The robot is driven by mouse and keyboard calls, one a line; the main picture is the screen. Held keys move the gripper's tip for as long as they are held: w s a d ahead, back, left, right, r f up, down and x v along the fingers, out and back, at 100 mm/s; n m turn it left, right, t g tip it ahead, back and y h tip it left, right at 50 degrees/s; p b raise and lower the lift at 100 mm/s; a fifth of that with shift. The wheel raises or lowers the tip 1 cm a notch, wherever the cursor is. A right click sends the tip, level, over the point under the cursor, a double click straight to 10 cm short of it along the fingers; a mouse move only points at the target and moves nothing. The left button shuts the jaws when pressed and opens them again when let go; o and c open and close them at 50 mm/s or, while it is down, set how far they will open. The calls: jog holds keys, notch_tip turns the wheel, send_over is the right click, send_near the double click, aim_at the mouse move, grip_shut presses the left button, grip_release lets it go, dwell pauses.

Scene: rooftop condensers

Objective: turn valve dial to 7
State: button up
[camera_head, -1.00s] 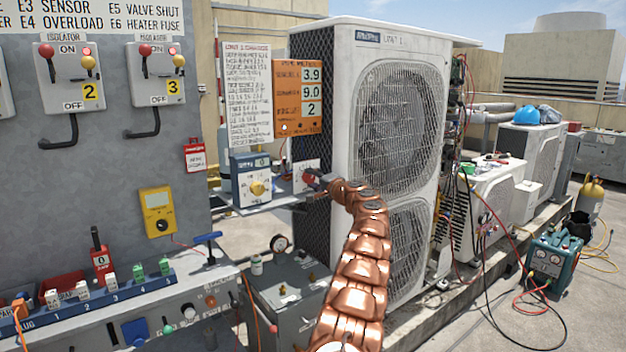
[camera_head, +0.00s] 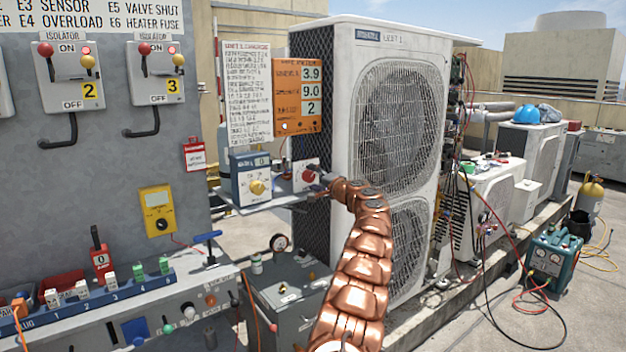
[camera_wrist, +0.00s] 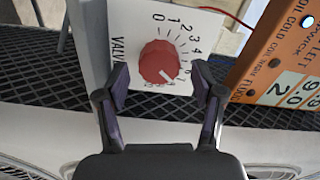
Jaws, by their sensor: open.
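The valve dial is a white plate (camera_wrist: 190,25) with a red knob (camera_wrist: 159,62) and printed numbers around it. The knob's white pointer mark points to the lower right in the wrist view, past the 4; the exact number there is too small to read surely. In the head view the red knob (camera_head: 308,176) shows on its plate beside the condenser. My gripper (camera_wrist: 162,84) is open, its two dark fingers on either side and short of the knob, with visible gaps. In the head view my gripper (camera_head: 318,186) is just right of the dial.
A blue box with a yellow knob (camera_head: 257,187) stands left of the dial on the same shelf (camera_head: 265,207). An orange readout board (camera_head: 298,97) showing 3.9, 9.0 and 2 hangs above. The tall white condenser (camera_head: 340,120) is close on the right.

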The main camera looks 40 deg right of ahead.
jog(key=shift+s+r, duration=0.15)
jog(key=shift+s, duration=0.2)
jog(key=shift+s+a+f, duration=0.2)
jog(key=shift+s, duration=0.5)
jog(key=shift+s+r, duration=0.15)
jog(key=shift+s, duration=0.6)
send_near(312, 176)
jog(key=shift+s, duration=0.9)
jog(key=shift+s+a, duration=0.2)
jog(key=shift+s, duration=0.25)
